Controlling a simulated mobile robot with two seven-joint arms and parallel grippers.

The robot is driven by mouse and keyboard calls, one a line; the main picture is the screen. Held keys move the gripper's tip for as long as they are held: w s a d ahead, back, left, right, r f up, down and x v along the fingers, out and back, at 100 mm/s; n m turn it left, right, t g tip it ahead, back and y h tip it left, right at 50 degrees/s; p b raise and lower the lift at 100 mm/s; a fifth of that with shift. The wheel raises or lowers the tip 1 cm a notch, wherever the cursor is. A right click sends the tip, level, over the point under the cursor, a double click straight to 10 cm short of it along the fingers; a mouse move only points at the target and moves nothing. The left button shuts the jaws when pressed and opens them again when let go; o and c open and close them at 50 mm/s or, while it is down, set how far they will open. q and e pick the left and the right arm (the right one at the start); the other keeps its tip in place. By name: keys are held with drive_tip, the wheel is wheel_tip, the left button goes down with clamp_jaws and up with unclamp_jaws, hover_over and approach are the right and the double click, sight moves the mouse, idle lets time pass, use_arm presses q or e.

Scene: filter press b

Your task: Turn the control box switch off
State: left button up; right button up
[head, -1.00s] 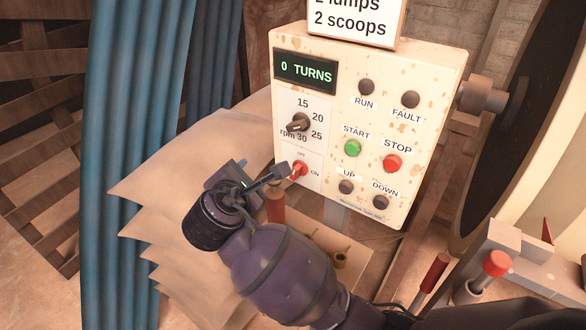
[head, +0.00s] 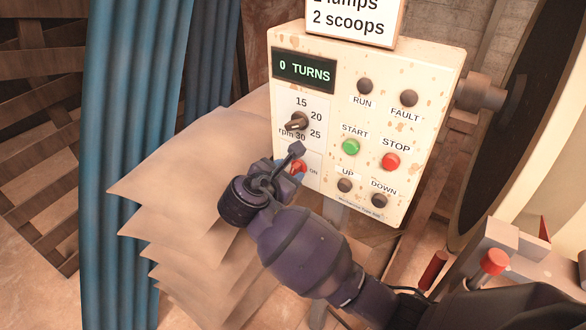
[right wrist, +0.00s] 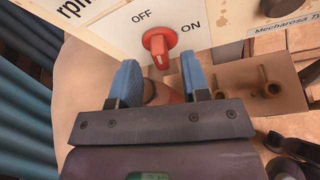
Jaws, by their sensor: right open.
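The cream control box (head: 435,85) stands upright in the head view, with a display reading 0 TURNS. Its red switch (head: 299,167) sits low on the left of the face, partly hidden by my right gripper (head: 292,160). In the right wrist view the red switch (right wrist: 160,45) shows beyond and between the blue fingertips, with OFF above it and ON to its right. I cannot tell which label it points to. My right gripper (right wrist: 158,78) is open and empty, close in front of the switch with no clear contact. My left gripper is not in view.
A dark rpm dial (head: 297,121) sits just above the switch. The green START (head: 351,147) and red STOP (head: 391,162) buttons are to its right. Pale stacked sheets (head: 190,180) and a blue curtain (head: 125,150) are at left.

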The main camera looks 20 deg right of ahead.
sight(293, 170)
drive_tip(key=shift+x, duration=1.55)
